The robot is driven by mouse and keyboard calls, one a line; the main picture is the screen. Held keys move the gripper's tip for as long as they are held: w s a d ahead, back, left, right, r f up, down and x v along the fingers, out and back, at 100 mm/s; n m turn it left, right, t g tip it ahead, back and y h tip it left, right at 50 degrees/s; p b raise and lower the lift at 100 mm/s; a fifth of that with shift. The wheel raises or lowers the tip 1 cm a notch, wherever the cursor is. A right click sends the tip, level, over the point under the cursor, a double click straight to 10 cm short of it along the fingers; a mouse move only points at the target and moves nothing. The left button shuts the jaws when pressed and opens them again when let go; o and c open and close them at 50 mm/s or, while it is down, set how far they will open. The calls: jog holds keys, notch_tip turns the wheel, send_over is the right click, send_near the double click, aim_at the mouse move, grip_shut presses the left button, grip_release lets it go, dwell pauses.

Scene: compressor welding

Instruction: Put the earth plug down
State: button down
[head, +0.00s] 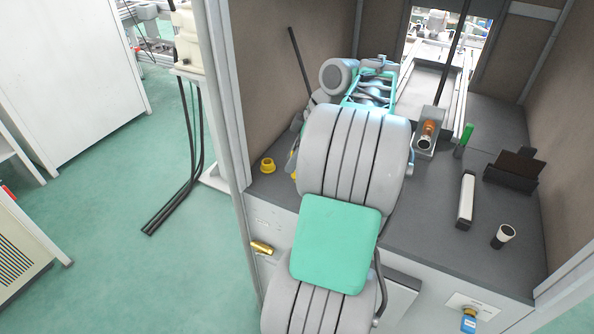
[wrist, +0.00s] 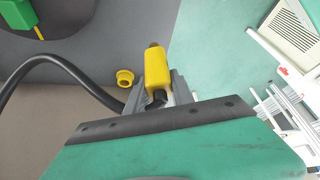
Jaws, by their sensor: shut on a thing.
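The earth plug (wrist: 157,70) is yellow with a brass tip and sits between the grey fingers of my gripper (wrist: 159,88) in the wrist view. My gripper is shut on it, and the tip points away from the gripper. A black cable (wrist: 62,60) loops in from the left towards the gripper. A yellow ring (wrist: 125,78) lies on the surface just left of the plug, apart from it. In the head view the ring (head: 267,166) is at the left end of the grey bench (head: 430,222). My arm largely hides the gripper there; a yellow patch (head: 292,160) shows beside it.
A brass fitting (head: 262,248) sticks out of the bench front. On the right of the bench are a white-and-black bar (head: 466,200), a small cup (head: 503,236), a dark holder (head: 514,168) and a green-handled tool (head: 463,141). A post (head: 224,90) stands at the bench's left.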

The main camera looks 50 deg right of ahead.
jog(key=f, duration=0.1)
jog(key=d+f, duration=0.1)
jog(key=f, duration=0.1)
jog(key=w+d+f, duration=0.1)
jog(key=f, duration=0.1)
jog(key=shift+b, duration=0.3)
jog(key=shift+f, duration=0.25)
jog(key=shift+f, duration=0.1)
jog(key=shift+f, duration=0.15)
jog(key=c, duration=1.1)
grip_release()
